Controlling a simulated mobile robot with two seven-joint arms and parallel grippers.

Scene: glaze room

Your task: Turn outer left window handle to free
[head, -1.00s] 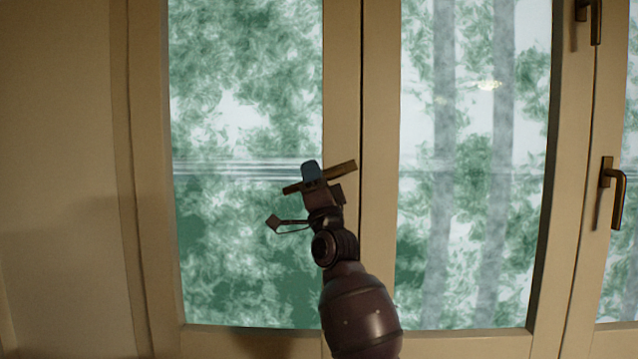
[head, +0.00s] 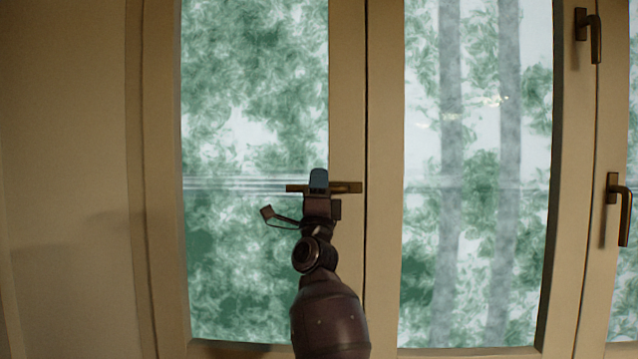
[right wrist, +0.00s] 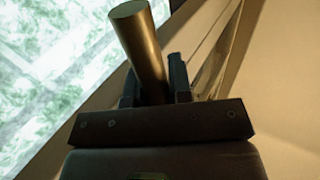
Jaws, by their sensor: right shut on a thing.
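The outer left window handle (head: 347,187) is a brass lever on the frame post right of the left pane. It lies about level, its free end pointing left across the glass. My right gripper (head: 318,181) is shut on the lever, left of its mount, and covers part of it. In the right wrist view, the brass lever (right wrist: 137,38) sticks out between the two dark fingers of my gripper (right wrist: 155,88). My left gripper is not in view.
Two more window handles, an upper one (head: 595,38) and a lower one (head: 625,215), point down on the posts at the right. A plain wall (head: 65,180) stands at the left. No loose objects show near my arm.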

